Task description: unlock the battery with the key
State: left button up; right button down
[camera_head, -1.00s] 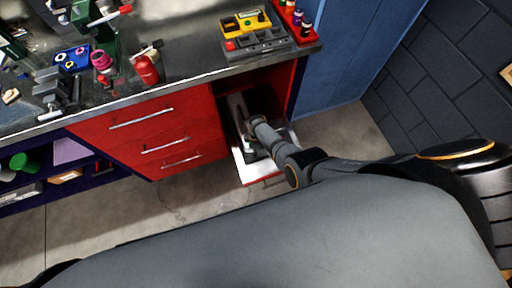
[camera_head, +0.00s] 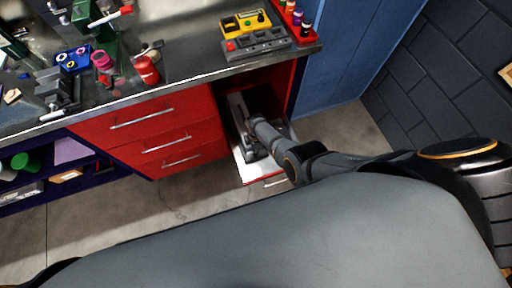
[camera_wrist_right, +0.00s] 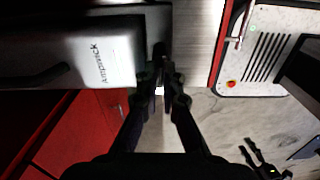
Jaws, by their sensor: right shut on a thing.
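The battery (camera_wrist_right: 112,60), a pale grey block lettered "AMPBRICK", lies on its side in the upper left of the right wrist view. In the head view, the battery is not clearly made out in the open bay at the right end of the red bench. My right gripper (camera_wrist_right: 161,86) is at the battery's right end, shut on a small dark thing (camera_wrist_right: 159,50), probably the key; its shape is too dark to confirm. The right gripper also shows in the head view (camera_head: 250,150), low inside the bay. The keyhole is hidden.
Red drawers (camera_head: 150,135) stand left of the bay, a blue cabinet (camera_head: 350,50) right of it. A yellow-and-grey tool tray (camera_head: 250,35) and a red bottle (camera_head: 147,69) sit on the benchtop. A white panel with a red button (camera_wrist_right: 265,50) shows right of the gripper.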

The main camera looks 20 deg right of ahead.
jog(key=shift+s, duration=0.1)
jog(key=c, duration=1.5)
grip_release()
jog(key=shift+r, duration=3.7)
